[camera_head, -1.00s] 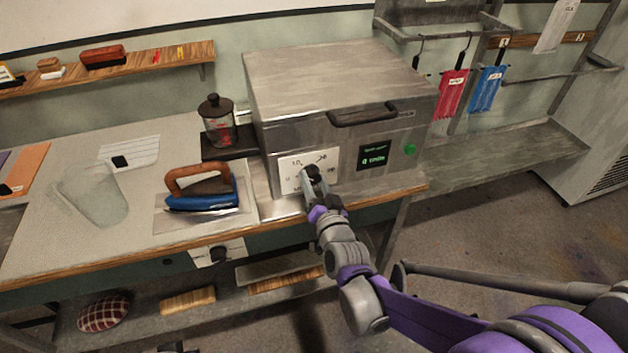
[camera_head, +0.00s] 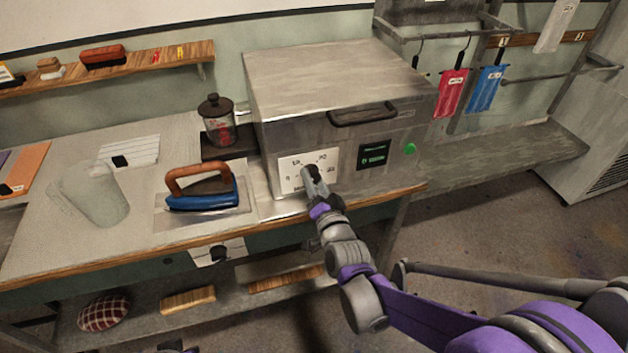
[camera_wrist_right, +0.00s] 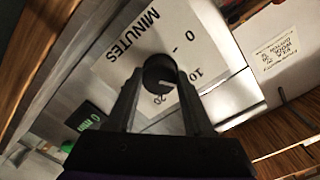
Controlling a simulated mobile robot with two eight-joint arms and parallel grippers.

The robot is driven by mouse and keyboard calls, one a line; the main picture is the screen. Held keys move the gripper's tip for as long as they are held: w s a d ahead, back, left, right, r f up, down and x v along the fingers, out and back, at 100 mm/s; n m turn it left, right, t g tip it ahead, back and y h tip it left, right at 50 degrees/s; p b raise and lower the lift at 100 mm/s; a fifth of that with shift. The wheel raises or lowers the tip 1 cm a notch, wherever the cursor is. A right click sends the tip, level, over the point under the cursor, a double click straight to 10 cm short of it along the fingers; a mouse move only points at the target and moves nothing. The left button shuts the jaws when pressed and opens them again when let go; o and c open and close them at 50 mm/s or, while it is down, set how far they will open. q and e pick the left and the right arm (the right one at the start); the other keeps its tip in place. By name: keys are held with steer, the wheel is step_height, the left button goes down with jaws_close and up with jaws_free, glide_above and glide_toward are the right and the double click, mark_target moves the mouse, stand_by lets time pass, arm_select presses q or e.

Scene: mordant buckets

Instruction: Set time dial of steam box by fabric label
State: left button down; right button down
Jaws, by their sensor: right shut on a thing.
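The grey metal steam box (camera_head: 310,80) stands on the bench. Its white dial plate (camera_head: 292,172) is on the front, with a dark display (camera_head: 374,154) to its right. My right gripper (camera_head: 312,176) is at the dial. In the right wrist view, its fingers (camera_wrist_right: 160,80) are shut around the black knob (camera_wrist_right: 158,70). A pale mark on the knob seems to point between 10 and 20. The display (camera_wrist_right: 92,120) there seems to read 0 min. Red (camera_head: 451,94) and blue (camera_head: 485,90) fabrics with small labels hang at the right.
A blue iron (camera_head: 203,193) rests left of the box, and a dark-lidded jar (camera_head: 217,120) stands behind it. A translucent container (camera_head: 100,195) is at the left. A printed label (camera_wrist_right: 279,53) shows in the right wrist view; its small text is hard to read.

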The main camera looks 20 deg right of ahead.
steer(key=shift+c, duration=1.4)
jaws_free()
steer(key=shift+s, duration=0.1)
steer(key=s, duration=1)
steer(key=shift+s+d+r, duration=0.15)
steer(key=shift+s, duration=0.2)
steer(key=s+d+f+n+g+p, duration=0.1)
steer(key=s+f+n+g+p, duration=0.1)
steer(key=s+n+g, duration=0.2)
steer(key=s+d+f+n+g+p, duration=0.1)
steer(key=s+f+n+g+p, duration=0.1)
steer(key=s+n+g, duration=0.3)
steer(key=s+g+p, duration=0.1)
steer(key=s+g, duration=0.2)
steer(key=s, duration=0.4)
steer(key=shift+s+d+p, duration=0.15)
steer(key=shift+d+p, duration=0.1)
steer(key=shift+p, duration=0.05)
